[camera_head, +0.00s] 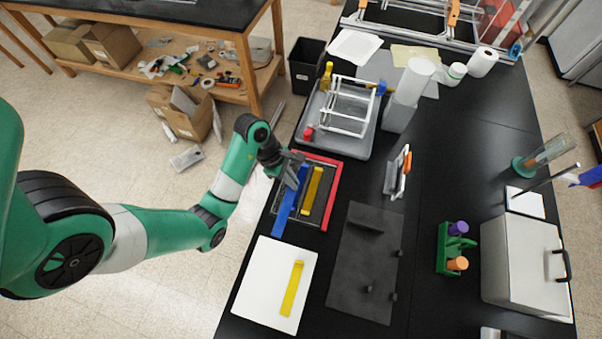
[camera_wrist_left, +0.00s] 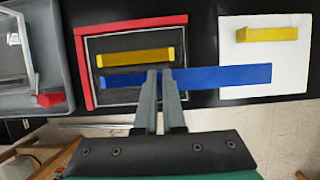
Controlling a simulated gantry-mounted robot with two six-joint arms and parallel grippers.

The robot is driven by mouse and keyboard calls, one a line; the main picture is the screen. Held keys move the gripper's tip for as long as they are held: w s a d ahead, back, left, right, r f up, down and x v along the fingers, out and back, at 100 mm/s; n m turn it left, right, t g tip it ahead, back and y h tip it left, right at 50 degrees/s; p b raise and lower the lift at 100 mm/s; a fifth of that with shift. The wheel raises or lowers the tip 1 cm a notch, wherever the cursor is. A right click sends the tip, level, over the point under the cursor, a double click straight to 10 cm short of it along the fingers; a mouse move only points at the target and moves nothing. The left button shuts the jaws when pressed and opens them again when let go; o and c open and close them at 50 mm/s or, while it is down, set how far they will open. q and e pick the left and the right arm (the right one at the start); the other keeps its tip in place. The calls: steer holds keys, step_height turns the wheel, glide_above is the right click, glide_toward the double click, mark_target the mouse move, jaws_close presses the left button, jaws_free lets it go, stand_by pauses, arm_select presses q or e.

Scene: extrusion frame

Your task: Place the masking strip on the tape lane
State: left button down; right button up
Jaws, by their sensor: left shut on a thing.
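The masking strip appears to be the long flat blue strip (camera_head: 284,211); it also shows in the wrist view (camera_wrist_left: 225,75). My left gripper (camera_head: 291,177) is shut on it, with the fingers (camera_wrist_left: 159,73) left of the strip's middle in the wrist view. The strip's left part lies over a dark panel (camera_wrist_left: 115,44) with a pale outline, and its right end reaches over a white board (camera_wrist_left: 292,60). Whether it touches the panel is unclear. A yellow bar (camera_wrist_left: 137,57) lies parallel on the panel. I cannot pick out a marked tape lane. My right gripper is not in view.
A red L-shaped edge (camera_head: 332,197) borders the panel. A second yellow bar (camera_head: 292,288) lies on the white board. A grey tray (camera_head: 353,149) with a metal frame stands beyond, and a dark plate (camera_head: 357,270) with small posts lies to the right.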

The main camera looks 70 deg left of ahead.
arm_select(q)
steer(key=b, duration=0.9)
glide_above(308, 169)
steer(key=s+d, duration=0.2)
steer(key=s, duration=0.2)
step_height(308, 169, down, 6)
steer(key=w+a+f, duration=0.1)
steer(key=w+a+f+b, duration=0.1)
steer(key=f, duration=0.1)
steer(key=shift+w+a+f, duration=0.2)
steer(key=shift+w+a, duration=0.1)
steer(key=shift+a, duration=0.1)
steer(key=shift+a+f+b, duration=0.1)
steer(key=shift+f+b, duration=0.2)
steer(key=shift+b, duration=0.1)
steer(key=shift+w+f+b, duration=0.1)
steer(key=shift+f+b, duration=0.35)
steer(key=shift+f, duration=1)
steer(key=shift+f, duration=0.1)
steer(key=c, duration=1)
jaws_free()
